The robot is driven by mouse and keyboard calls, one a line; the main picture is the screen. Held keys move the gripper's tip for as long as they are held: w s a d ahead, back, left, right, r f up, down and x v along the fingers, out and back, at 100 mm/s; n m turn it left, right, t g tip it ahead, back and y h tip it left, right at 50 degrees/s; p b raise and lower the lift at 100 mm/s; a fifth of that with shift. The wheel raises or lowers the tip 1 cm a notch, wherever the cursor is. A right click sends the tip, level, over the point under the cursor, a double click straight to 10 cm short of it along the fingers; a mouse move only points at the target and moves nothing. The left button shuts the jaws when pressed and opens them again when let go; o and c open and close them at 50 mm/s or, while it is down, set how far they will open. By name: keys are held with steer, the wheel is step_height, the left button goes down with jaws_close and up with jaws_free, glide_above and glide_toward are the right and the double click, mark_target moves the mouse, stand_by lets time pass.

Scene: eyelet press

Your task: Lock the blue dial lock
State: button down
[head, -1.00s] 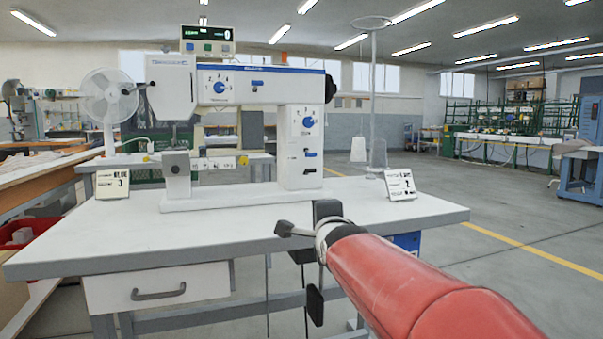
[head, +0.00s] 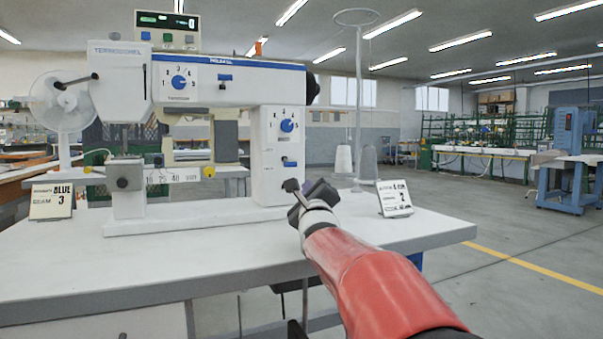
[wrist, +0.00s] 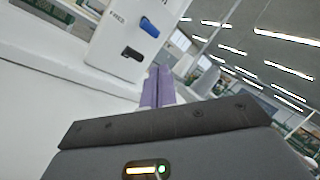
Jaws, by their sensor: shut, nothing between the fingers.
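The machine's white column (head: 264,170) carries a blue dial (head: 287,125) and, below it, a small blue lever (head: 289,160). The lever is larger in the wrist view (wrist: 149,27), with a black piece (wrist: 132,53) under it. A second blue dial (head: 179,83) and another blue lever (head: 225,77) are on the upper arm of the machine. I cannot tell which lever is the dial lock. My gripper (head: 292,186) is in front of the column's lower right, below the lever and apart from it. Its purple fingers (wrist: 158,85) are shut and empty in the wrist view.
The white table (head: 200,260) is mostly clear in front. A card reading BLUE, SEAM 3 (head: 52,201) stands at left and another card (head: 394,198) at right. Thread cones on a stand (head: 367,163) are behind right. A fan (head: 62,101) is at far left.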

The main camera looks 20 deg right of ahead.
mark_target(288, 162)
steer(key=shift+s, duration=0.1)
steer(key=p+x, duration=0.2)
steer(key=x, duration=0.8)
steer(key=shift+a, duration=0.1)
steer(key=shift+s+r+g+y+p, duration=0.1)
steer(key=shift+r+g+y+p, duration=0.2)
steer(key=shift+p, duration=0.5)
steer(key=shift+s+r+n+g+p, duration=0.1)
steer(key=shift+r+n+g+p, duration=0.35)
steer(key=shift+p, duration=0.45)
